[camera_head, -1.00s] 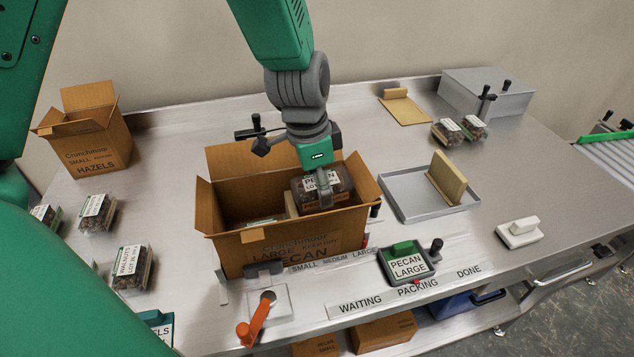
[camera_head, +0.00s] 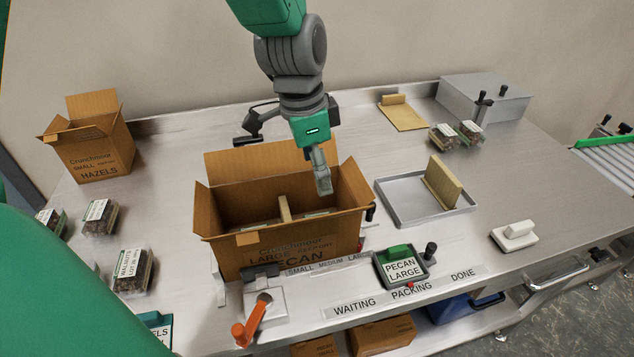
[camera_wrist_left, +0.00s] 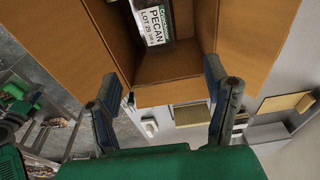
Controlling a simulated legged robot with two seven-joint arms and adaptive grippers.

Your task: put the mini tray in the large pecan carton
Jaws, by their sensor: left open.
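The large pecan carton (camera_head: 290,252) stands open on the bench, with a divider (camera_head: 284,208) between its two halves. A tray labelled PECAN (camera_wrist_left: 153,22) lies label-up on the floor of one half in the left wrist view. In the head view the carton walls hide most of what lies inside. My left gripper (camera_head: 323,188) is above the right half of the carton, open and empty. Its two fingers are spread wide in the wrist view (camera_wrist_left: 165,98), apart from the tray. My right gripper is not in view.
A small hazel carton (camera_head: 95,152) stands at the back left, with several clamshell trays (camera_head: 132,272) on the left. A lever (camera_head: 252,318) is in front.

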